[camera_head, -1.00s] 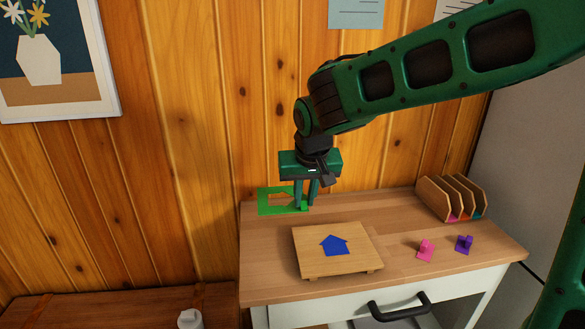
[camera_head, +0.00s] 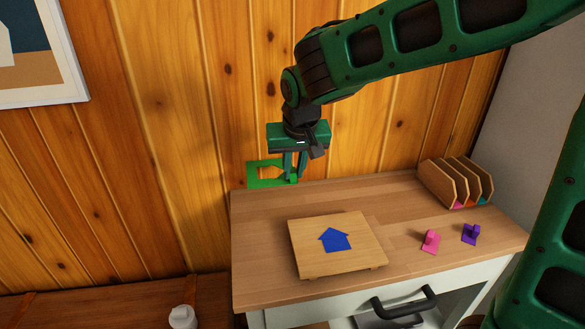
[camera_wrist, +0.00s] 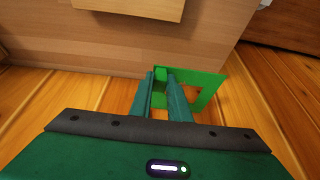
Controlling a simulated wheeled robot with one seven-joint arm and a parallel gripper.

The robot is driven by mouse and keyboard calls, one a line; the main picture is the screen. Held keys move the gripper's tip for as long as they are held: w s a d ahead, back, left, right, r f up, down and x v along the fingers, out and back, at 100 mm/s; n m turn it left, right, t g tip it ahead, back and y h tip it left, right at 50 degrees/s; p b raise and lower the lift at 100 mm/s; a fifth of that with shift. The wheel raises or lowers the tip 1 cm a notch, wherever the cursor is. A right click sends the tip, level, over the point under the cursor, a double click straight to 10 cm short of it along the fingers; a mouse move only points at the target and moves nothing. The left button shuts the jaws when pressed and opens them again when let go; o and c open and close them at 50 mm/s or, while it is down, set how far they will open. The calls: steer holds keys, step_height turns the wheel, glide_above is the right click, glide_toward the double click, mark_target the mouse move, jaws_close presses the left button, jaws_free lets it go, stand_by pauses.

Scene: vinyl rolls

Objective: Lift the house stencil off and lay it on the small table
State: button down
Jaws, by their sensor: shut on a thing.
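The green house stencil (camera_head: 256,176) is a flat sheet with a house-shaped cut-out. My gripper (camera_head: 292,178) is shut on its right end in the head view and holds it in the air near the wooden wall, by the back left corner of the cabinet top. In the wrist view the stencil (camera_wrist: 205,82) sticks out to the right of my fingers (camera_wrist: 162,78). A blue house shape (camera_head: 335,240) lies on the wooden board (camera_head: 305,260), which stands on the cabinet top. I cannot tell which surface is the small table; a low brown wooden surface (camera_head: 80,312) is at the lower left.
On the cabinet top (camera_head: 260,285), a pink knobbed piece (camera_head: 431,241) and a purple one (camera_head: 471,234) stand right of the board. A wooden rack (camera_head: 445,185) is at the back right. A white bottle-like object (camera_head: 183,318) is on the low brown surface. The cabinet's drawer handle (camera_head: 404,304) sticks out in front.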

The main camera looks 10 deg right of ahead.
steer(key=shift+f, duration=3.4)
steer(key=shift+s+f, duration=0.1)
steer(key=shift+f, duration=0.05)
steer(key=shift+f, duration=0.3)
steer(key=shift+f, duration=0.1)
steer(key=shift+f, duration=0.6)
steer(key=shift+f, duration=0.1)
steer(key=shift+f, duration=0.5)
steer(key=shift+f, duration=0.2)
